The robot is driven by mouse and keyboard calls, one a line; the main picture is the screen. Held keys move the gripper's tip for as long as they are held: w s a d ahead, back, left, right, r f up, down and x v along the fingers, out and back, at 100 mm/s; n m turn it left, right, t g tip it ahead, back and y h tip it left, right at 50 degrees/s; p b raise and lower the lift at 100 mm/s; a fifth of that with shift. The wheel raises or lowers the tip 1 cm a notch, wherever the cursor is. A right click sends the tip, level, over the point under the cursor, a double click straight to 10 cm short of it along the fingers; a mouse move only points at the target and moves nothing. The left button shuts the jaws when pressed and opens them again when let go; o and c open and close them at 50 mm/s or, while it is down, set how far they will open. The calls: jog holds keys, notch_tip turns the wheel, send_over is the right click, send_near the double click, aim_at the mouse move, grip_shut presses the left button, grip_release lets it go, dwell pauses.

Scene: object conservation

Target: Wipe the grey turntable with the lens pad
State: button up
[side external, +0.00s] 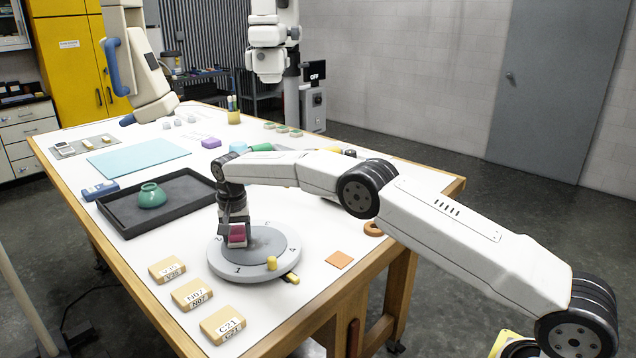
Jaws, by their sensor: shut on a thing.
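The grey turntable (219,259) is a round disc with a darker inner circle and numbers on its rim. It lies on the white table top near the front middle. My gripper (235,228) points down over the left part of the disc. It is shut on a small pink and dark red pad (237,236), which I take as the lens pad. The pad is at or just above the disc's inner circle; I cannot tell whether it touches.
A black tray (125,225) with a green pot (152,195) lies left of the turntable. Several lettered tan blocks (192,294) line the front left. An orange square (339,259) and an orange ring (373,229) lie to the right. A light blue mat (138,157) lies farther back.

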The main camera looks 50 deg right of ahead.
aim_at(253, 244)
jog(key=shift+s+d, duration=0.1)
jog(key=shift+s, duration=0.05)
jog(key=shift+s+d+f, duration=0.1)
jog(key=shift+s+d, duration=0.4)
jog(key=shift+s, duration=0.35)
jog(key=shift+s+d, duration=0.45)
jog(key=shift+s, duration=0.4)
jog(key=shift+s+d, duration=0.55)
jog(key=shift+s, duration=0.35)
jog(key=shift+s+d, duration=0.5)
jog(key=shift+s, duration=0.35)
jog(key=shift+w+a, duration=0.1)
jog(key=shift+w, duration=0.05)
jog(key=shift+w+a, duration=0.55)
jog(key=shift+w, duration=0.3)
jog(key=shift+w+a, duration=0.45)
jog(key=shift+w, duration=0.3)
jog(key=shift+w, duration=0.15)
